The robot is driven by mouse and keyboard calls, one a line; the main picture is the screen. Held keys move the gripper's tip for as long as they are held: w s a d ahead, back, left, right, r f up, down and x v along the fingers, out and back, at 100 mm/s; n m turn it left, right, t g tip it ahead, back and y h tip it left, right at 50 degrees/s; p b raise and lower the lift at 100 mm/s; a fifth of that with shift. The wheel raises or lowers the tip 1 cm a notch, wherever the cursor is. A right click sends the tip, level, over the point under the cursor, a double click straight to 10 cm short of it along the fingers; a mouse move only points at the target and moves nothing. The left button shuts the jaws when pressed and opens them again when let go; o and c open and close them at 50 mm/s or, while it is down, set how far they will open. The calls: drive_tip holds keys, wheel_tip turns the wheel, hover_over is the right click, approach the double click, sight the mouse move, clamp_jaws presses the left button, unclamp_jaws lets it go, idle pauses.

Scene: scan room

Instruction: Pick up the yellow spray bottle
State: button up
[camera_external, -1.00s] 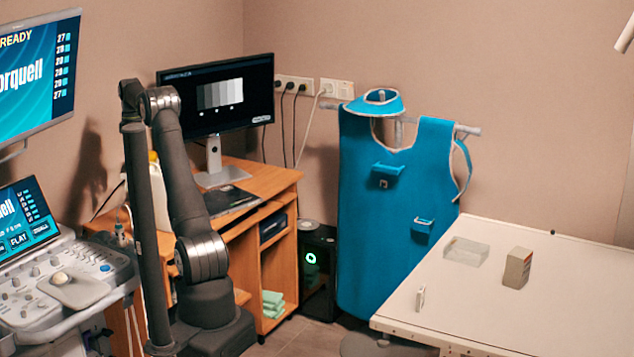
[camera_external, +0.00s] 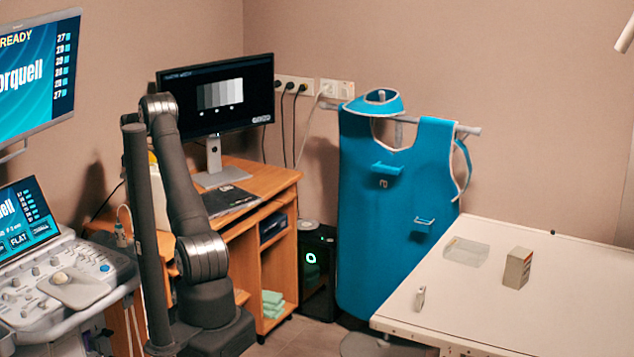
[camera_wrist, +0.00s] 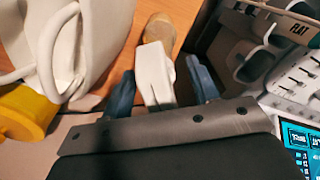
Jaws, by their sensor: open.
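In the wrist view, a spray bottle with a white head (camera_wrist: 154,76) and a tan-yellow body (camera_wrist: 162,32) is seen from above. My gripper (camera_wrist: 159,68) is open, with one blue-grey finger on each side of the white head. I cannot tell whether either finger touches it. The bottle's lower part is mostly hidden beneath its head. In the external view, my arm hides the gripper, and I cannot make out the spray bottle there.
A white jug (camera_wrist: 88,35) with a yellow cap (camera_wrist: 25,112) stands close to the left finger. The ultrasound console (camera_wrist: 275,75) is close on the right. The wooden desk (camera_external: 262,185) holds a monitor (camera_external: 222,95). The white table (camera_external: 480,310) is far right.

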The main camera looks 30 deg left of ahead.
clamp_jaws()
drive_tip(key=shift+r, duration=0.15)
idle(1.2)
